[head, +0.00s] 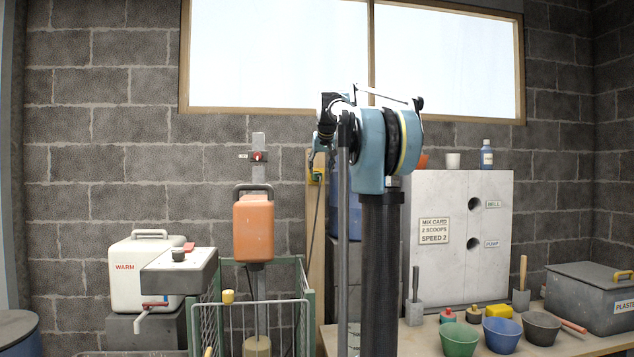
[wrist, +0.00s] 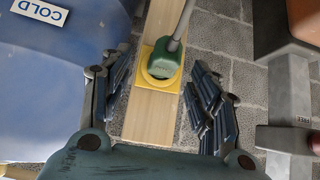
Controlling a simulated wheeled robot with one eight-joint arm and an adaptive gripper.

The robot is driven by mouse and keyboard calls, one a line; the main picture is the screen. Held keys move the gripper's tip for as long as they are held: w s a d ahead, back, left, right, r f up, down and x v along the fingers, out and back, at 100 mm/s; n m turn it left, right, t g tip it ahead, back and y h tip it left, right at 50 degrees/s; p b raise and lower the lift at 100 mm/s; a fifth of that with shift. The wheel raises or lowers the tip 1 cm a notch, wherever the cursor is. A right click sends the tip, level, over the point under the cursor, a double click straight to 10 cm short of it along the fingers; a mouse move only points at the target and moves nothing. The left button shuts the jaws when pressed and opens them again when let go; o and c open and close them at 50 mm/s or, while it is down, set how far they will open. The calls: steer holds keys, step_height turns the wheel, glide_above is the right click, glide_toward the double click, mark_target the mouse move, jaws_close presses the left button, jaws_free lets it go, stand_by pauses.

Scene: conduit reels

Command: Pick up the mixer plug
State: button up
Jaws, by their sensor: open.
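The mixer plug (wrist: 164,60) is green with a grey cable, seated in a yellow socket (wrist: 148,80) on a pale wooden post (wrist: 150,118). My gripper (wrist: 160,66) is open, with one dark finger on the left of the plug and the other on the right. A gap shows on both sides, and nothing is held. In the head view my gripper (head: 324,142) is in front of the post (head: 317,262), just above the yellow socket (head: 315,178). The plug is mostly hidden there. A dark cable hangs below the socket.
A blue tank marked COLD (wrist: 60,60) is close to the left finger in the wrist view. The orange mixer (head: 254,228) stands left of the post within a metal cage (head: 300,300). A bench with bowls (head: 459,340) and a grey cabinet (head: 420,265) is to the right.

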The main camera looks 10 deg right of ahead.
steer(key=shift+a+x, duration=0.15)
steer(key=shift+x, duration=1.2)
steer(key=shift+a+x, duration=0.15)
steer(key=shift+x, duration=1.15)
steer(key=shift+w+r, duration=0.2)
steer(key=c, duration=1.1)
